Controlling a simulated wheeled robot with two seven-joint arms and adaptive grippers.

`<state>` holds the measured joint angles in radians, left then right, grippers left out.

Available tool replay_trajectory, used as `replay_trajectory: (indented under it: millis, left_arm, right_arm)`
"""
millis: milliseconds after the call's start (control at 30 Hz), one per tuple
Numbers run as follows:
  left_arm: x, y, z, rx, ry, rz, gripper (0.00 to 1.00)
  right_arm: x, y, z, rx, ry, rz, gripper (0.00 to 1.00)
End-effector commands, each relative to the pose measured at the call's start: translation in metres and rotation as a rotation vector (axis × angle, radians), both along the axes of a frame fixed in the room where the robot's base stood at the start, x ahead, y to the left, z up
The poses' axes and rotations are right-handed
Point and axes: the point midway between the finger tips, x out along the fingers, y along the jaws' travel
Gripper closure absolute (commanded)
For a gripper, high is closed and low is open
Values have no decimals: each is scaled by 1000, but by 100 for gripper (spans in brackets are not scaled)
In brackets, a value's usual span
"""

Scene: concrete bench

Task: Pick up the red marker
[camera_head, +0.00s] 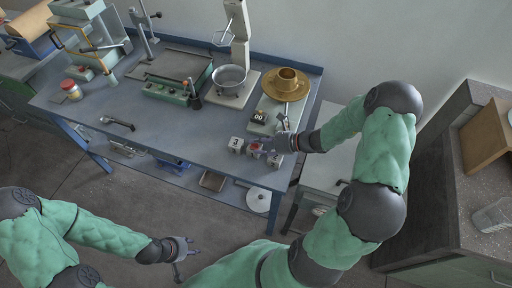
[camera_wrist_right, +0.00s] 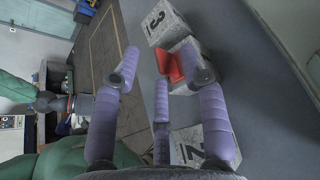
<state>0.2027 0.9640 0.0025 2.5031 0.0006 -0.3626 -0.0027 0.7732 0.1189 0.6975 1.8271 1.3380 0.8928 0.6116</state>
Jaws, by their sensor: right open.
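The red marker (camera_head: 255,146) is a small red piece on the middle one of three pale numbered blocks near the bench's front edge. In the right wrist view the red marker (camera_wrist_right: 173,66) lies against the middle block, partly hidden by a finger. My right gripper (camera_head: 258,144) is at the blocks. Its purple fingers (camera_wrist_right: 160,66) are spread, with the marker close by the right-hand finger; I cannot tell whether they touch. Blocks marked 3 (camera_wrist_right: 162,22) and 2 (camera_wrist_right: 190,148) stand on either side. My left gripper (camera_head: 180,260) hangs over the floor, away from the bench; its opening is unclear.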

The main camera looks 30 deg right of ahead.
Motion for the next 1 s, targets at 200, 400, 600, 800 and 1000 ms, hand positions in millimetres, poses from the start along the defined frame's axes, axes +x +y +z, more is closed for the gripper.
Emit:
replay_trajectory:
  millis: [200,400,600,800,1000]
  left_arm:
    - [0,0,-1,0,0,0,60]
    - [0,0,-1,0,0,0,60]
    - [0,0,-1,0,0,0,60]
    - [0,0,-1,0,0,0,60]
    - [0,0,1,0,0,0,60]
  right_arm:
    - [2,3,-3,-1,4,0,55]
    - [2,2,-3,-1,3,0,87]
    - [1,3,-3,-1,4,0,100]
    - [1,3,-3,0,4,1,100]
    - [1,3,0,-1,3,1,100]
